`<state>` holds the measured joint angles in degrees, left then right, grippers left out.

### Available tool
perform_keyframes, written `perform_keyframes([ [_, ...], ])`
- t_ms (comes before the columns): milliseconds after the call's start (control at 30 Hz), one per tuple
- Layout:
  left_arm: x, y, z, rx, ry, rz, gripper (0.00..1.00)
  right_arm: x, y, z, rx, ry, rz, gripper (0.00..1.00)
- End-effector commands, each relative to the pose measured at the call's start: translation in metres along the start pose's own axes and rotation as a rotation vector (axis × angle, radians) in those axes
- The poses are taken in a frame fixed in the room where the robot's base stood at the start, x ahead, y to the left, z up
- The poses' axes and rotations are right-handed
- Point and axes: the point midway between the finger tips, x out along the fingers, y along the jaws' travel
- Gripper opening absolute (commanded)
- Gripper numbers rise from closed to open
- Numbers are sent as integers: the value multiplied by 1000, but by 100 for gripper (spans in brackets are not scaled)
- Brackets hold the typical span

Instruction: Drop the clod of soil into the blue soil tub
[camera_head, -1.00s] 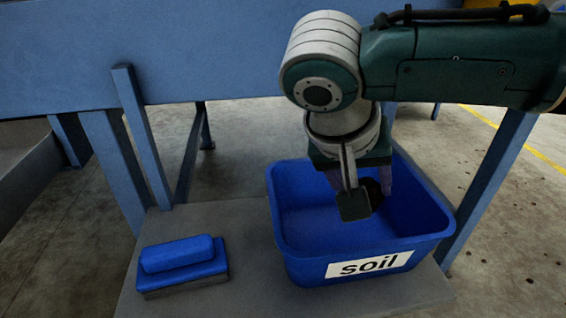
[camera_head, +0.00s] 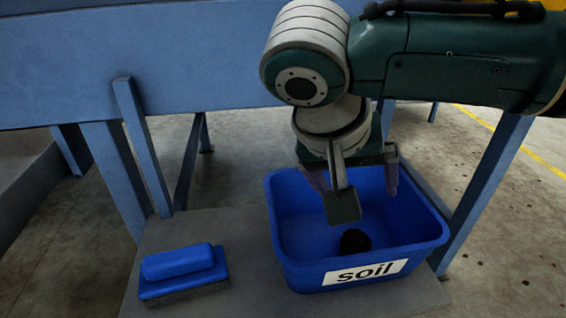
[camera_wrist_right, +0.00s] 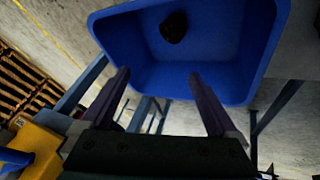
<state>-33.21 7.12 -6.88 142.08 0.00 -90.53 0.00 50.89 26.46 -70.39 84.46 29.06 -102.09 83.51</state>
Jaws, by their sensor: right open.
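The dark clod of soil (camera_head: 355,241) is inside the blue soil tub (camera_head: 288,252), low down near the front wall with the "soil" label. In the right wrist view the clod (camera_wrist_right: 174,27) shows inside the tub (camera_wrist_right: 262,50), apart from the fingers. Whether it rests on the tub's floor is hard to tell. My right gripper (camera_head: 355,185) is open and empty above the tub. It also shows in the right wrist view (camera_wrist_right: 158,82), fingers spread wide. My left gripper is not in view.
The tub stands on a grey platform (camera_head: 245,285). A blue block-shaped brush (camera_head: 182,272) lies on it to the left. Blue frame legs (camera_head: 145,150) and a long blue beam (camera_head: 170,60) stand behind. Bare concrete floor lies to the right.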

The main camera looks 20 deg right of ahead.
Motion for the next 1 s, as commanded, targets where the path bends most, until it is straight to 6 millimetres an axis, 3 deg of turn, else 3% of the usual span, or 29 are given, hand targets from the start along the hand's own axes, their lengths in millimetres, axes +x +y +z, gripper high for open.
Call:
perform_keyframes([
  [33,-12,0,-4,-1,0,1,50,-18,1,-2,-2,0,-4,95],
  [100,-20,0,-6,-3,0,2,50,-32,1,-2,-2,-1,-4,95],
  [300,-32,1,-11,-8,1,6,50,-62,0,-1,-1,0,-2,95],
  [833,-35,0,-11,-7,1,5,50,-71,0,0,-2,-1,-2,95],
  [933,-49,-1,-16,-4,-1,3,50,-84,-1,6,-42,-22,-33,95],
  [1000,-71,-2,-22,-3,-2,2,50,-104,-3,16,-108,-56,-88,95],
])
